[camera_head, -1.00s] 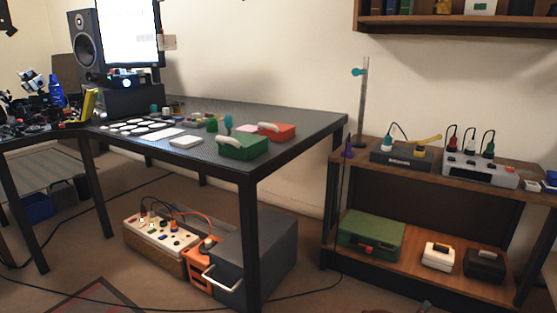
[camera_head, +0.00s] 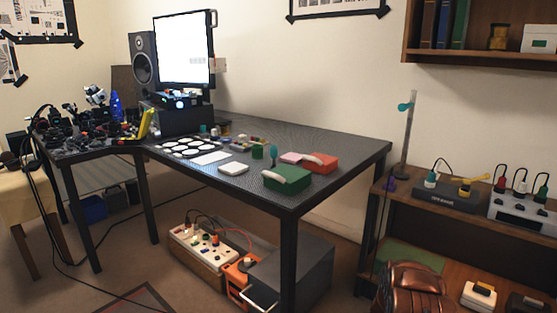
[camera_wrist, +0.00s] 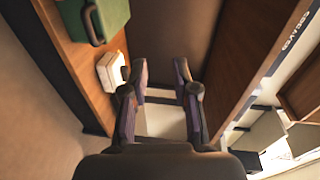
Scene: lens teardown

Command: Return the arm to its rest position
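My gripper (camera_wrist: 162,75) shows in the wrist view with its two dark fingers apart and nothing between them. It faces the low wooden shelf unit, with the dark back panel (camera_wrist: 170,28) beyond the fingertips. A green case (camera_wrist: 108,18) and a small white case (camera_wrist: 110,70) stand on a shelf board to the left of the fingers, apart from them. In the head view a brown, rounded shape (camera_head: 412,290) rises in front of the shelf unit; it may be part of my arm. The gripper itself cannot be made out there.
The shelf unit (camera_head: 373,225) carries a power strip box (camera_head: 520,208) on top and the green case (camera_head: 415,256) and white case (camera_head: 479,295) below. The desk (camera_head: 345,165) stands left of it, with a dark grey cabinet (camera_head: 313,262) underneath. A wall shelf (camera_head: 480,58) hangs above.

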